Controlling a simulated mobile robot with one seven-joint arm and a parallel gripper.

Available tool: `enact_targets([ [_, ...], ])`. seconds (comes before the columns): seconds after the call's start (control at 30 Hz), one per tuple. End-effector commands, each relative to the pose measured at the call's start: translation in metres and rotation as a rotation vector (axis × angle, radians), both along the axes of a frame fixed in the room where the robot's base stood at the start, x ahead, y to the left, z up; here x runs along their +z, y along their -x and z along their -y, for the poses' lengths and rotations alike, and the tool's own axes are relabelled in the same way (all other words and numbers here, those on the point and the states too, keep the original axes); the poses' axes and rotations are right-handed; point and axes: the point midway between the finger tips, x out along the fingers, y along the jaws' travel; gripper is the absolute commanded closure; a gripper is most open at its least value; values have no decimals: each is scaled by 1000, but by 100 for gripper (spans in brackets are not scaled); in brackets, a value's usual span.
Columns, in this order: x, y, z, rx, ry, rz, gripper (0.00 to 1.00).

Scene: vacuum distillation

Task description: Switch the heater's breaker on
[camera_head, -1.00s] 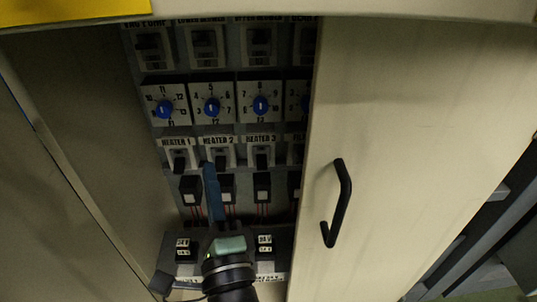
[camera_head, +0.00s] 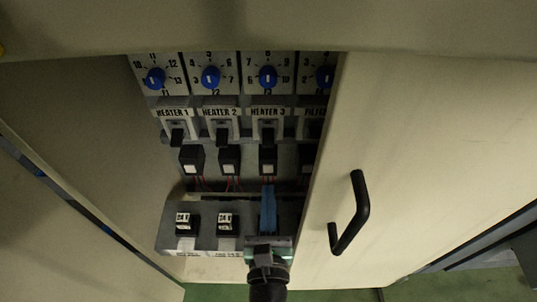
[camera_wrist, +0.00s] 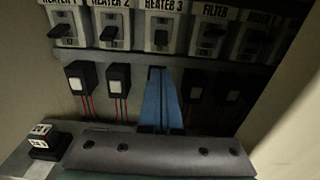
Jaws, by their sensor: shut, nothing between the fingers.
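Inside the open cabinet is a row of labelled breakers with dark levers: the Heater 1 breaker (camera_head: 177,130), the Heater 2 breaker (camera_head: 221,130) and the Heater 3 breaker (camera_head: 267,128). The Heater 3 breaker also shows in the wrist view (camera_wrist: 161,33). The heater levers appear to point down; on or off cannot be read for sure. My gripper (camera_head: 268,190) has its blue fingers together, empty, pointing up into the cabinet. In the wrist view the fingertips (camera_wrist: 157,72) are below the Heater 3 breaker, apart from its lever in the picture, and cover the switch under it.
Blue dials (camera_head: 211,77) sit above the breakers. Black-and-white switches (camera_head: 229,160) with red wires are below. A grey ledge (camera_head: 205,240) carries small 24-marked boxes. The cabinet door (camera_head: 430,150) with its black handle (camera_head: 350,212) bounds the right and partly covers the Filter breaker.

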Motion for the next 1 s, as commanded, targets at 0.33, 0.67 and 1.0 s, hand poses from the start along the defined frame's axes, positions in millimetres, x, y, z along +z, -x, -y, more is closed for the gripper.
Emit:
enact_targets([
  [0.33,3,-31,0,0,2,4,100],
  [0.67,0,-82,0,1,4,2,100],
  [1.0,-1,-101,0,1,2,1,100],
])
